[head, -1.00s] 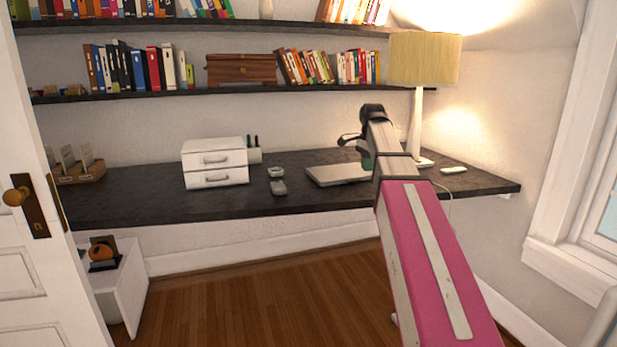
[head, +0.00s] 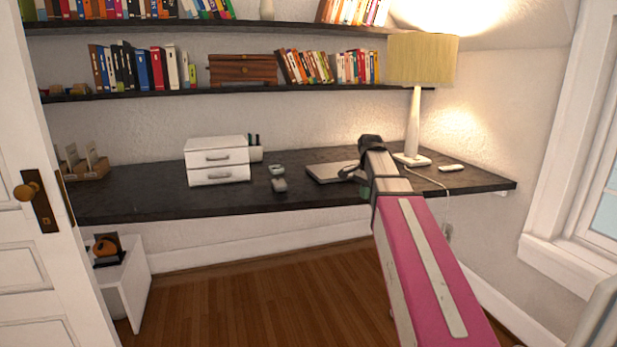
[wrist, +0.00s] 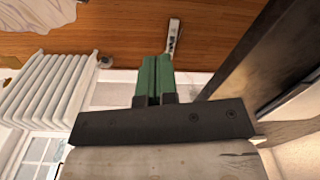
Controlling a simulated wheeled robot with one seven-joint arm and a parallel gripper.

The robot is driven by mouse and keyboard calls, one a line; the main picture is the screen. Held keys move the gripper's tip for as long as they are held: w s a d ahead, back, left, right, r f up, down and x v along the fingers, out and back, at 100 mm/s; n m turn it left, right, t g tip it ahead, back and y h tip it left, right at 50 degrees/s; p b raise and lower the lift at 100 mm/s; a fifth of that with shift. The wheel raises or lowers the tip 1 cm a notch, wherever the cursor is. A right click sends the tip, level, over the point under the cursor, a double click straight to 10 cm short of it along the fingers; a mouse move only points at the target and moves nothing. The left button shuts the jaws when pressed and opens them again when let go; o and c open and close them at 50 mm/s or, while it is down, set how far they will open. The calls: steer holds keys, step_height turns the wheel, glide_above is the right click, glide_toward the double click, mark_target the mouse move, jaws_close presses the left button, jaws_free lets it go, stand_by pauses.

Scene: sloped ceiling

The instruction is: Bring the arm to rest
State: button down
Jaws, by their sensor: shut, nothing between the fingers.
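My arm, with a pink link, reaches forward from the lower right in the head view, its end in front of the right part of the dark desk (head: 130,203). My gripper shows in the wrist view as two green fingers (wrist: 153,80) pressed together, shut with nothing between them. In the head view the fingers are mostly hidden behind the arm's end.
A laptop (head: 325,173), a lamp (head: 413,130) and a white drawer box (head: 217,160) stand on the desk. Shelves of books hang above. A white door (head: 45,260) is at left, a window (head: 560,170) at right. A radiator (wrist: 45,90) shows in the wrist view. Wooden floor lies open below.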

steer(key=s+f+n, duration=0.3)
steer(key=s+f, duration=0.3)
steer(key=f, duration=0.4)
steer(key=s+f+n, duration=0.4)
steer(key=s+f, duration=0.3)
steer(key=f, duration=0.4)
steer(key=s+a+f+n, duration=0.1)
steer(key=s+f+n, duration=0.3)
steer(key=f, duration=0.6)
steer(key=shift+s+f, duration=0.35)
steer(key=shift+s, duration=0.85)
steer(key=shift+a, duration=0.1)
